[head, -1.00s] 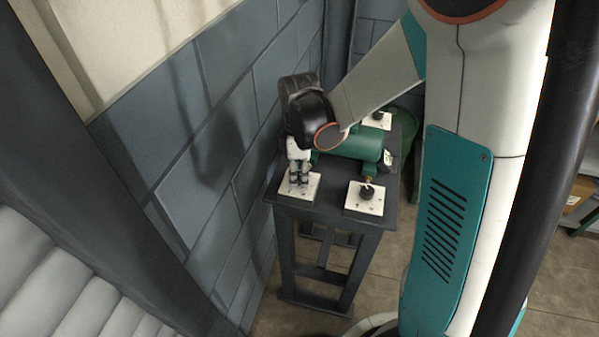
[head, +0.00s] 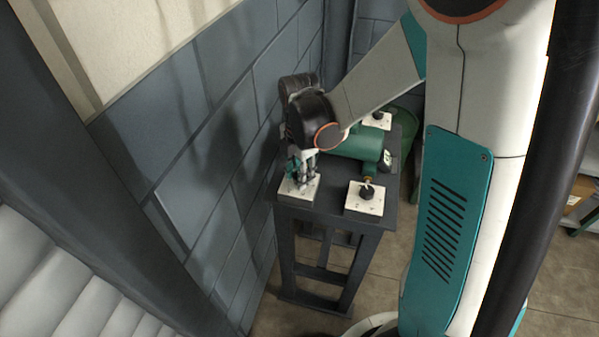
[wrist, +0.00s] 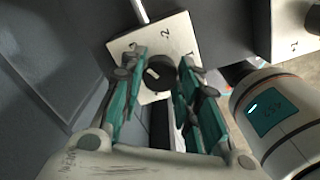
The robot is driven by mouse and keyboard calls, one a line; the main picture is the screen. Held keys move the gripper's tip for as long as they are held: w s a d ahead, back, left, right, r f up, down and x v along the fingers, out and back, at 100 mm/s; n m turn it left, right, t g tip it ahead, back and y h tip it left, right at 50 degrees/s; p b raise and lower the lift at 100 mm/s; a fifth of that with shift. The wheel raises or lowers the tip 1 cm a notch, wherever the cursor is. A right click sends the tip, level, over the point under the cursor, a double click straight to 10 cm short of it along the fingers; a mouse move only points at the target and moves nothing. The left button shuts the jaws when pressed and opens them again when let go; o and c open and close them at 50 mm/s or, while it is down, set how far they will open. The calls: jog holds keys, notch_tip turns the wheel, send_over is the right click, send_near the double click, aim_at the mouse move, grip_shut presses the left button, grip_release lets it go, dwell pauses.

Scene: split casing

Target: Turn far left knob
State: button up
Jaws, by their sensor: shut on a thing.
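A black round knob (wrist: 159,78) with a pale pointer mark sits on a white numbered plate (wrist: 172,40) in the wrist view. My gripper (wrist: 160,70) has a teal-and-grey finger on each side of this knob and is shut on it. In the head view my gripper (head: 302,176) points down over the white plate (head: 297,193) at the table's near left corner. Its fingers hide the knob there. I cannot read the pointer's exact setting.
The dark table (head: 331,205) stands by the grey block wall (head: 190,130). My forearm covers the back left.

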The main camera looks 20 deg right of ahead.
dwell(0.4)
jog(key=o, duration=1.1)
jog(key=shift+r, duration=0.1)
notch_tip(320, 180, up, 12)
jog(key=shift+f, duration=0.1)
